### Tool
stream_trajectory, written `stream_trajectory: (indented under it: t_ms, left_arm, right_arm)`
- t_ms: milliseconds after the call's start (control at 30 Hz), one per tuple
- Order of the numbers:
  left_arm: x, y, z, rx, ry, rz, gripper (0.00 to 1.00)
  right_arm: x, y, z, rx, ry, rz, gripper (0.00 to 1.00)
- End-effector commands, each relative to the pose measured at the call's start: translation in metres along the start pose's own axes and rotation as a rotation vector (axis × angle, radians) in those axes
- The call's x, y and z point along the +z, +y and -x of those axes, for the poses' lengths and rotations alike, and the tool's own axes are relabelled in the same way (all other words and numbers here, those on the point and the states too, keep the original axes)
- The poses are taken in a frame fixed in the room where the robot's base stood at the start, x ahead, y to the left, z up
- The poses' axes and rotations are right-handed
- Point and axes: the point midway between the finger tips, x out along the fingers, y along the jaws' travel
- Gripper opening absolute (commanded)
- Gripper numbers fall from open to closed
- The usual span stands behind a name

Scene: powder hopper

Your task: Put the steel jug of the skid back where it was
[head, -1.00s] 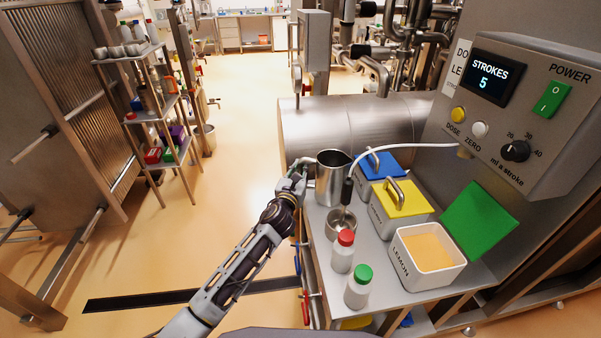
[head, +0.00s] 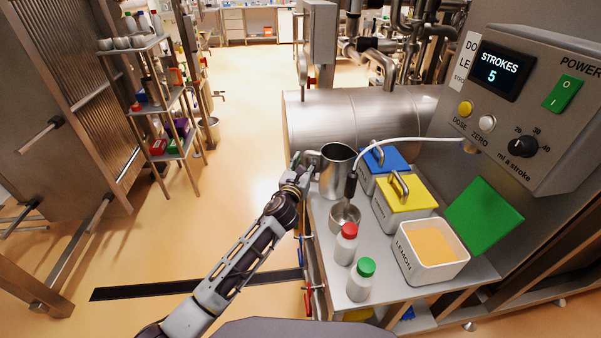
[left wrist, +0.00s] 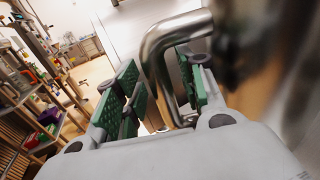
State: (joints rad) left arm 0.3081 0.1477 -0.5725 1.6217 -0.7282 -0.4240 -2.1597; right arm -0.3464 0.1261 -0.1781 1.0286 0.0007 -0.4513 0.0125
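The steel jug (head: 336,178) stands upright on the far left corner of the skid's steel top (head: 389,281). Its handle points left, toward my left gripper (head: 303,170). In the left wrist view the bent steel handle (left wrist: 158,62) lies between the two green-padded fingers of my left gripper (left wrist: 162,95). The fingers are apart, with a visible gap between the left pad and the handle. The jug's body is blurred at the right of that view. My right gripper is not in view.
A small steel cup (head: 345,217) sits under the dosing nozzle (head: 351,187), close to the jug. Red-capped (head: 346,246) and green-capped (head: 361,283) bottles stand nearer. Blue-lidded (head: 384,162), yellow-lidded (head: 408,197) and open lemon (head: 432,250) bins stand to the right.

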Motion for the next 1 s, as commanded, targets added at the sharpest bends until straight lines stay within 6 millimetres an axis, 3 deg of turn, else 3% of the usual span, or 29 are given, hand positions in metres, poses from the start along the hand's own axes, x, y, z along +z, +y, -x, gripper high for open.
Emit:
stream_trajectory:
  t_ms: [200, 367, 1000]
  left_arm:
    - [0.001, 0.001, 0.009, 0.001, 0.001, -0.001, 0.4]
    - [0.001, 0.0, 0.023, 0.0, 0.0, -0.001, 0.4]
    - [0.001, 0.0, 0.096, 0.0, 0.001, 0.0, 0.4]
  right_arm:
    - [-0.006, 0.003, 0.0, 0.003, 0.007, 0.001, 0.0]
    - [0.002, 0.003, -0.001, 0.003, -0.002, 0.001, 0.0]
    - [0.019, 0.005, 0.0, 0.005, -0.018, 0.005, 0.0]
